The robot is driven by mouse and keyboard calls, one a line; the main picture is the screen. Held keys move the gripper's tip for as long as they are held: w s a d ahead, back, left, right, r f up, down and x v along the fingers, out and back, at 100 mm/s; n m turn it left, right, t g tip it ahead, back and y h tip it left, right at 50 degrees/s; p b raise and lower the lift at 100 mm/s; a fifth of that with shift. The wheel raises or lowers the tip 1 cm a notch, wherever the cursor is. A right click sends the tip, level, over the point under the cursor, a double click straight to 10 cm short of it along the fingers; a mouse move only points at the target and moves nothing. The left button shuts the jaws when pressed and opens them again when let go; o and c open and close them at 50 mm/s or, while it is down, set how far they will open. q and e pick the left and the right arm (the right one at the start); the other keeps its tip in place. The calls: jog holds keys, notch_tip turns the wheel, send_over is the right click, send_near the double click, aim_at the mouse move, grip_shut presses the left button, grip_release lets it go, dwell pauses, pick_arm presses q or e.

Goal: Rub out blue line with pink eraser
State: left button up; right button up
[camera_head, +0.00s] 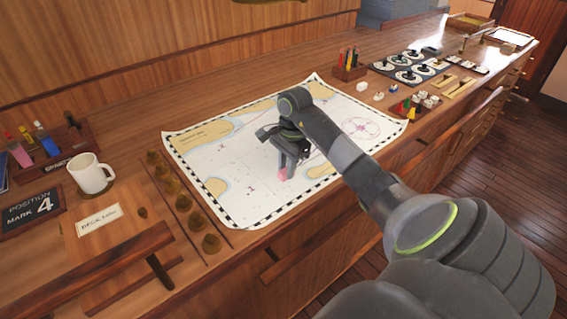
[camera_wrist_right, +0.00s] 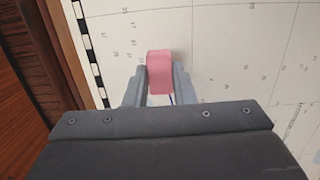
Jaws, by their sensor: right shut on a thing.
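The pink eraser (camera_head: 283,174) is held between the fingers of my right gripper (camera_head: 288,164), over the near part of the chart (camera_head: 232,203). In the right wrist view the eraser (camera_wrist_right: 159,66) sits upright between the two grey fingers (camera_wrist_right: 159,85). Whether it touches the paper I cannot tell. My left gripper is not in view.
A white mug (camera_head: 91,174), a rack of bottles (camera_head: 58,140) and several brass weights (camera_head: 194,220) stand left of the chart. A pencil holder (camera_head: 348,70) stands behind it, with small models (camera_head: 411,107) to the right. The counter's front edge runs close to the chart.

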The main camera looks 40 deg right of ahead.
jog(key=shift+d, duration=0.1)
jog(key=shift+w+d+f+b, duration=0.15)
jog(key=shift+d+b, duration=0.7)
jog(key=shift+d, duration=0.2)
jog(key=shift+d, duration=0.1)
jog(key=shift+w+d+b, duration=0.25)
jog(key=shift+d+b, duration=0.5)
jog(key=shift+b, duration=0.15)
jog(key=shift+d, duration=0.3)
jog(key=shift+d, duration=0.1)
